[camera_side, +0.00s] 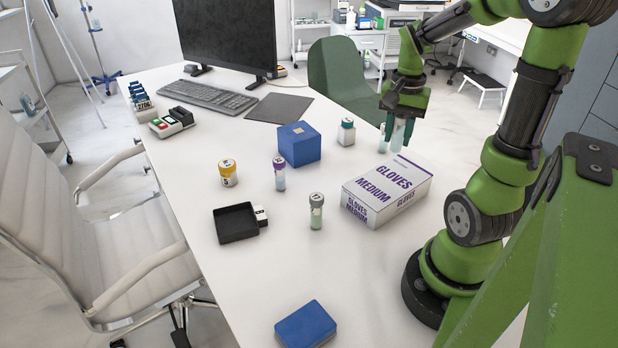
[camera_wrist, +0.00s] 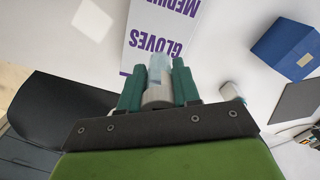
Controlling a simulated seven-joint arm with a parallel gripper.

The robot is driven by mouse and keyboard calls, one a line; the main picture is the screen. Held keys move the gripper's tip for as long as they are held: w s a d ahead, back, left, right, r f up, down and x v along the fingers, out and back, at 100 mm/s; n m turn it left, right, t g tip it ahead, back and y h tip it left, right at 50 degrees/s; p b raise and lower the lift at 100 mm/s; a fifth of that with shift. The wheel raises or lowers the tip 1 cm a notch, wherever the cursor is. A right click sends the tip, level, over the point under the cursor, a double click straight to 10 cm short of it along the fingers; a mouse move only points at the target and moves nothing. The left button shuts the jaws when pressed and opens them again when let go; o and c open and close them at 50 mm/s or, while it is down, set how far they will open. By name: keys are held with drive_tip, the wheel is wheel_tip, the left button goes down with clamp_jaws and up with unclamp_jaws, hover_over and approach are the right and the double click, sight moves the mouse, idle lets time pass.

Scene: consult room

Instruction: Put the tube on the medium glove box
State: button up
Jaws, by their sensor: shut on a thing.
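My gripper (camera_side: 399,132) is shut on a tube (camera_side: 398,139) with a pale blue body. In the wrist view the tube (camera_wrist: 158,70) sits between my gripper's fingertips (camera_wrist: 158,80), with its grey-white cap towards the camera. The medium glove box (camera_side: 388,189) is white with purple lettering and lies flat on the table. My gripper is just behind its far edge in the side view. In the wrist view the glove box (camera_wrist: 140,58) lies ahead of the fingers, and the tube's tip overlaps its near end. The height gap is unclear. Nothing is seen resting on its top.
A pale object (camera_side: 383,140) is close left of my fingers. Purple-capped (camera_side: 279,174) and grey-capped (camera_side: 316,212) tubes, a yellow-capped jar (camera_side: 228,174) and a black tray (camera_side: 234,225) stand further left.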

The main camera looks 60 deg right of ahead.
sight(401, 116)
drive_tip(key=f, duration=0.7)
drive_tip(key=shift+a+f, duration=0.2)
drive_tip(key=shift+f, duration=0.15)
drive_tip(key=o, duration=1)
drive_tip(key=shift+f, duration=0.1)
wheel_tip(401, 116, up, 12)
drive_tip(key=shift+f, duration=0.15)
drive_tip(key=w+a+r+n+t, duration=0.1)
drive_tip(key=a+n+t, duration=0.1)
drive_tip(key=a+n, duration=0.2)
drive_tip(key=a+r+n+t+y, duration=0.1)
drive_tip(key=a+n, duration=0.3)
drive_tip(key=a, duration=0.6)
drive_tip(key=w+a+r+n+t+y, duration=0.1)
drive_tip(key=a+n+t, duration=0.3)
drive_tip(key=a, duration=0.4)
drive_tip(key=shift+w+a+r, duration=0.1)
drive_tip(key=shift+w+r, duration=0.25)
drive_tip(key=shift+r, duration=0.35)
